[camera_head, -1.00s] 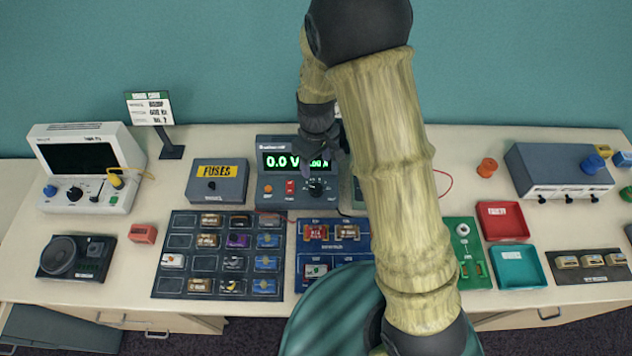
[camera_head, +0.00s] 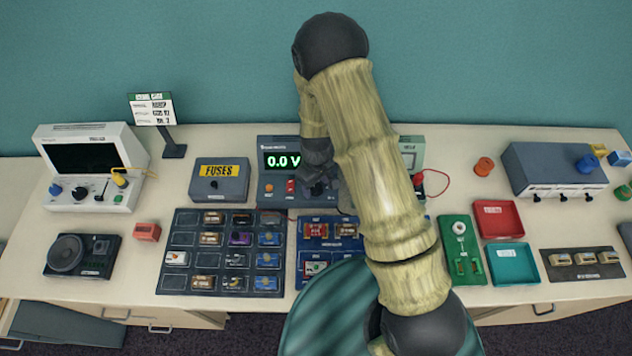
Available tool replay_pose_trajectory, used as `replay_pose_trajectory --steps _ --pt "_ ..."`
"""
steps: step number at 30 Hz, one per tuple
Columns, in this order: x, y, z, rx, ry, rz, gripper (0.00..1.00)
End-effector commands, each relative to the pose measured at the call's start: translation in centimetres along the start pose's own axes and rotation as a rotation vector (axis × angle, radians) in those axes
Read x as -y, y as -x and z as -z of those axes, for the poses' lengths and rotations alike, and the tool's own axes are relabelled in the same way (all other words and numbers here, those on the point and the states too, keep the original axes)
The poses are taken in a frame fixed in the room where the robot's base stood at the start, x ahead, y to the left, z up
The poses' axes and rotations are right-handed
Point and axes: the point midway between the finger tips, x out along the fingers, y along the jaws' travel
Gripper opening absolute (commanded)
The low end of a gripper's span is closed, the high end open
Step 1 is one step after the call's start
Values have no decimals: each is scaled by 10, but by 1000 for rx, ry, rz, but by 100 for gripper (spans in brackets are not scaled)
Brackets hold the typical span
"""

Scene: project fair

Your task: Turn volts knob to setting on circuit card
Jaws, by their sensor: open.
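The dark power supply (camera_head: 278,185) stands at the back middle of the table, and its green display (camera_head: 282,161) reads 0.0 V; the right part of the display is hidden. A round knob (camera_head: 316,189) on its right side is mostly hidden by my gripper, so its pointer cannot be read. My dark gripper (camera_head: 322,182) is open and points down at this knob; I cannot tell whether it touches. The circuit card (camera_head: 152,109), white with a green header, stands on a post at the back left; its small print is not clearly legible.
An orange button (camera_head: 269,188) and a red switch (camera_head: 291,186) sit left of the knob. A FUSES box (camera_head: 220,180) stands left of the supply. A red lead runs at right.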

Motion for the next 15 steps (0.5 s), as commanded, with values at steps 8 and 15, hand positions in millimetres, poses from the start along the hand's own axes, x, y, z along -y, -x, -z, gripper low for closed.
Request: replay_pose_trajectory --steps 8,15 --pt "0 0 0 0 1 0 34" --pt "0 0 0 1 0 0 11"
